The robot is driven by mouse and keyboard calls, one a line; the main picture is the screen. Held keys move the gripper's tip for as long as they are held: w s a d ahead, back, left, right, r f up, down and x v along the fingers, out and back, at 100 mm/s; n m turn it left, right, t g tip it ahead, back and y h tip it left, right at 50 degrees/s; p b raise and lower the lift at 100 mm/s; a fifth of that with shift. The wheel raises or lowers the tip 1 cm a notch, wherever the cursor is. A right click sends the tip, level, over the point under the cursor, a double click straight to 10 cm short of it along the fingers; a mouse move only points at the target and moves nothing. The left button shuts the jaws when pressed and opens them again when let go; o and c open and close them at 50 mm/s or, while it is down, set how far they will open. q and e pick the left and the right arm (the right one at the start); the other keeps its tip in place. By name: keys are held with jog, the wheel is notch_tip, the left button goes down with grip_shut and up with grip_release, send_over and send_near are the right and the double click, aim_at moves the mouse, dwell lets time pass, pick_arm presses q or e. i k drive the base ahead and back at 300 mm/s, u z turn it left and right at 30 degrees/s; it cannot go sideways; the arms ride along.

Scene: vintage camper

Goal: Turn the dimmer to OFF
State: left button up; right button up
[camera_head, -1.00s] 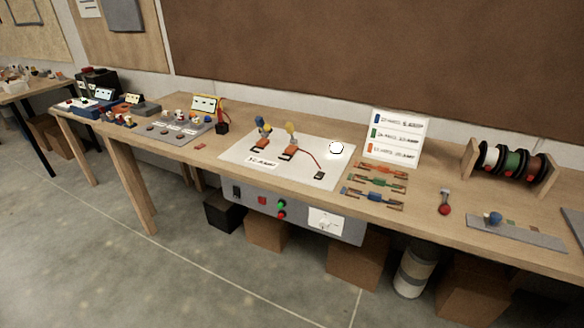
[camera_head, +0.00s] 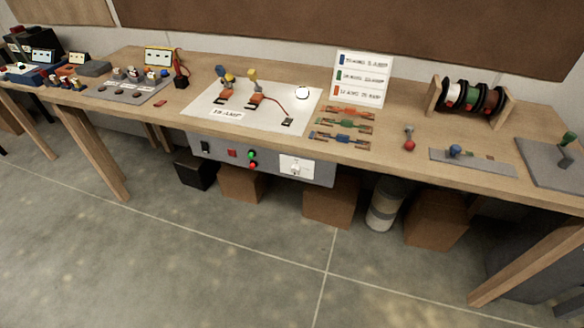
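The dimmer looks to be the white plate with a small knob (camera_head: 296,167) at the right of the grey control panel (camera_head: 320,174) under the table's front edge. The knob's setting is too small to read. The panel also bears a black switch (camera_head: 206,147), a red square button (camera_head: 232,153), a green round button (camera_head: 251,154) and a red round one (camera_head: 252,164). Neither of my grippers is in view.
A long wooden workbench (camera_head: 385,165) holds a white lamp board (camera_head: 200,121), a label card (camera_head: 361,78), wire spools (camera_head: 470,98) and a grey plate with a green lever (camera_head: 567,140). Cardboard boxes (camera_head: 330,203) and a bucket (camera_head: 385,206) stand below. The floor in front is clear.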

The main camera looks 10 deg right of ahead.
aim_at(296, 169)
jog(key=k, duration=1.35)
jog(key=z, duration=0.55)
jog(key=i, duration=0.6)
jog(key=z, duration=0.7)
jog(key=i, duration=1)
jog(key=u, duration=0.4)
